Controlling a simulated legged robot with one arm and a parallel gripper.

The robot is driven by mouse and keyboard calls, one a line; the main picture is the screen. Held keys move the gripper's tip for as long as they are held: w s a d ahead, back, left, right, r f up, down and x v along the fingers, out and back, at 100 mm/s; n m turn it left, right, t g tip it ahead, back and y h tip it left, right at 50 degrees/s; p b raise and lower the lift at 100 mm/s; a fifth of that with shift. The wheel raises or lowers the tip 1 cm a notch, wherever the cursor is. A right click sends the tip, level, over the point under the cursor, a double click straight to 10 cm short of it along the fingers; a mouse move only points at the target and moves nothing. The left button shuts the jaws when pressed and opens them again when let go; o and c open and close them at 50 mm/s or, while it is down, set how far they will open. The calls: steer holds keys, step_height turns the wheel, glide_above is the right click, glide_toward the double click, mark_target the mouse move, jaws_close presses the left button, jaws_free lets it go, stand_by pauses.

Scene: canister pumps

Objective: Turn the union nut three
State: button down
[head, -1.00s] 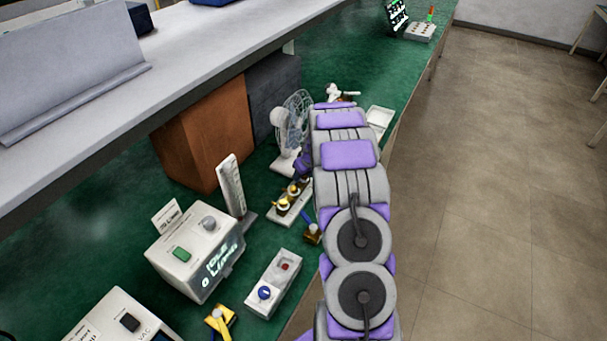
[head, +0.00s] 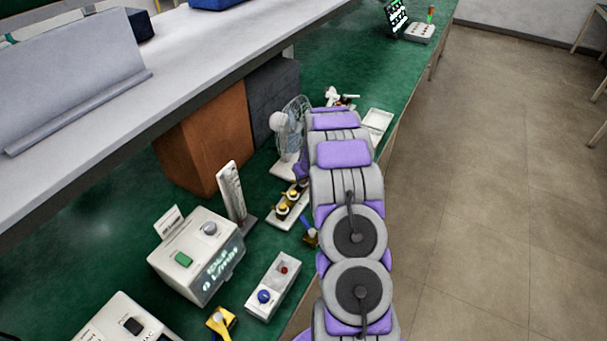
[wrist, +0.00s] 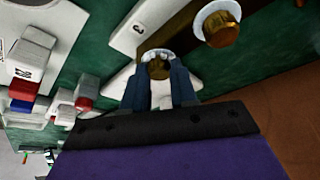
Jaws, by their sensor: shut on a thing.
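In the wrist view a brass union nut (wrist: 158,69) with a white collar sits between the two dark blue fingers of my gripper (wrist: 159,86), which is shut on it. A "3" is printed on the white plate (wrist: 118,27) close beside this nut. A second brass nut (wrist: 221,29) with a white ring is at the upper right, apart from the fingers. In the head view the plate (head: 282,223) with brass fittings (head: 292,195) lies left of my arm.
A small fan (head: 289,140) stands behind the plate. A display box reading idle (head: 196,256), a button box (head: 272,285) and a yellow-handled fitting (head: 221,321) are nearer on the green bench. A white tray (head: 376,121) lies by the bench edge.

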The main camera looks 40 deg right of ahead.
steer(key=m+p, duration=0.1)
steer(key=p, duration=0.1)
steer(key=m+h+p, duration=0.1)
steer(key=p, duration=0.1)
steer(key=shift+r, duration=0.3)
steer(key=shift+m+p, duration=0.35)
steer(key=shift+m, duration=0.15)
steer(key=shift+w+f+m+g+h+b, duration=0.1)
steer(key=shift+f+m+g+h+b, duration=0.25)
steer(key=shift+m, duration=0.35)
steer(key=shift+f+m+h+b, duration=0.25)
steer(key=shift+m+b, duration=0.45)
steer(key=shift+b, duration=0.55)
steer(key=m+b, duration=0.2)
steer(key=b, duration=0.2)
steer(key=shift+a+g+h, duration=0.15)
steer(key=shift+g+h, duration=0.15)
steer(key=shift+g, duration=0.05)
steer(key=m+b, duration=0.1)
steer(key=b, duration=0.1)
steer(key=m+b, duration=0.1)
steer(key=shift+r+g+b, duration=0.25)
steer(key=shift+g+b, duration=0.15)
steer(key=shift+a+m, duration=0.1)
steer(key=shift+m, duration=0.2)
steer(key=c, duration=0.9)
jaws_free()
